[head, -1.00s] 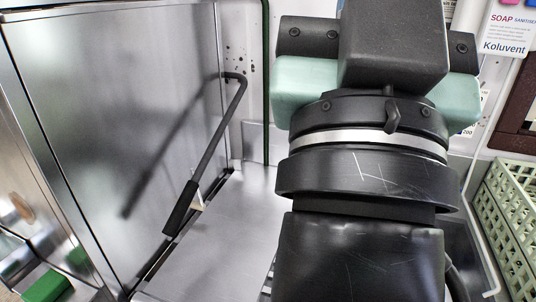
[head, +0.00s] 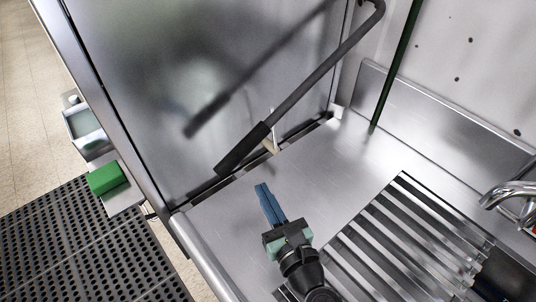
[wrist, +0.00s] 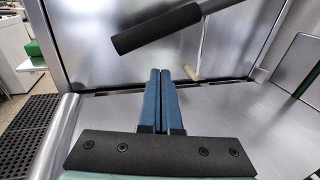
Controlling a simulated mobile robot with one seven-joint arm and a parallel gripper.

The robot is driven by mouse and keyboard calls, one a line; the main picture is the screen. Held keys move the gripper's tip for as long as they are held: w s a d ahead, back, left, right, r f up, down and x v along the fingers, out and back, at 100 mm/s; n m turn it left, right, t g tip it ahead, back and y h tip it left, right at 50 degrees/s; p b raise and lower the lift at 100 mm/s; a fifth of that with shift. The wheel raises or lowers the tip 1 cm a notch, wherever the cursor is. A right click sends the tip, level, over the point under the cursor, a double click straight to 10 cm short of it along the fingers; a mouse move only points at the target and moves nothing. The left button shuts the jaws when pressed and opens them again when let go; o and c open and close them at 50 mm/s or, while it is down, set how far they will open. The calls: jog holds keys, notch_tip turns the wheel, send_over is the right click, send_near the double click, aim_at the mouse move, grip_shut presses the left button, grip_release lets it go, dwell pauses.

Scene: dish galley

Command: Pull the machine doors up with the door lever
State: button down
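The door lever (head: 318,78) is a dark bent bar that slopes down to the left across the steel machine door (head: 130,75), ending in a thick black grip (head: 243,149). Its darker reflection shows in the door. My gripper (head: 262,186) has blue fingers and is over the steel counter, a little below the grip in the head view, apart from it. In the wrist view the fingers (wrist: 160,72) lie side by side with nothing between them, and the lever's grip (wrist: 157,28) is beyond and above them. The door stands down at the counter's edge.
A slatted steel rack (head: 385,235) lies in the counter (head: 330,170) at right, near a chrome faucet (head: 512,190). A dark green pole (head: 398,65) stands behind. A green block (head: 105,178) and a black floor mat (head: 75,245) are at left.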

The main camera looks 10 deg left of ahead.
jog(key=r+b+x, duration=0.1)
jog(key=b+x, duration=0.2)
jog(key=x, duration=0.7)
jog(key=s+a+r+p, duration=0.2)
jog(key=s+r+p, duration=0.1)
jog(key=r+p, duration=0.9)
jog(key=s+a+r+p, duration=0.2)
jog(key=r+p, duration=0.9)
jog(key=r, duration=0.3)
jog(key=w+d+r+p, duration=0.2)
jog(key=w+r+p, duration=0.15)
jog(key=r, duration=0.55)
jog(key=w+d+r+p, duration=0.2)
jog(key=r+p, duration=0.2)
jog(key=r, duration=0.5)
jog(key=w+d+r+p, duration=0.2)
jog(key=r+p, duration=0.1)
jog(key=r, duration=0.6)
jog(key=s+d+f, duration=0.2)
jog(key=s+d, duration=0.4)
jog(key=s, duration=0.2)
jog(key=shift+d, duration=0.1)
